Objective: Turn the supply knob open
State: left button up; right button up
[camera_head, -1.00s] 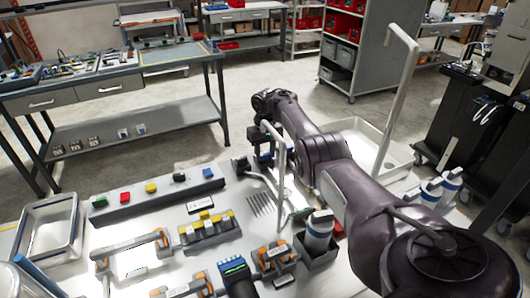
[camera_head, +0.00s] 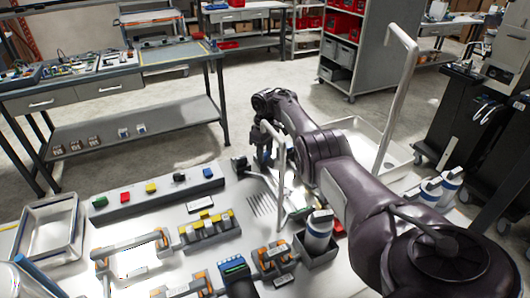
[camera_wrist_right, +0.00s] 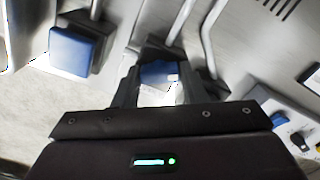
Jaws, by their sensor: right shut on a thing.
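My right gripper (camera_head: 264,158) is at the back of the white bench, beside thin pale upright posts. In the right wrist view its two dark fingers (camera_wrist_right: 158,82) are shut on a small blue piece (camera_wrist_right: 160,72), which seems to be the supply knob; the fingers and glare hide part of it. The fitting under the blue piece is mostly hidden. In the head view the gripper covers the piece. A second, larger blue block (camera_wrist_right: 75,52) on a dark mount stands apart to the left in the wrist view.
A grey strip (camera_head: 140,203) with several coloured knobs lies left of the gripper. A yellow-topped block (camera_head: 208,226), orange-ended handles (camera_head: 130,243) and a white bottle (camera_head: 318,230) stand nearer. A pale tray (camera_head: 62,222) is at the left.

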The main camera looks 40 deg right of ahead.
aim_at(265, 154)
jog(key=n+b, duration=0.1)
jog(key=n, duration=0.5)
jog(key=n+b, duration=0.1)
jog(key=n, duration=0.4)
jog(key=shift+n+b, duration=0.3)
jog(key=shift+n, duration=0.1)
jog(key=shift+r, duration=0.1)
jog(key=o, duration=1)
jog(key=shift+r, duration=3.85)
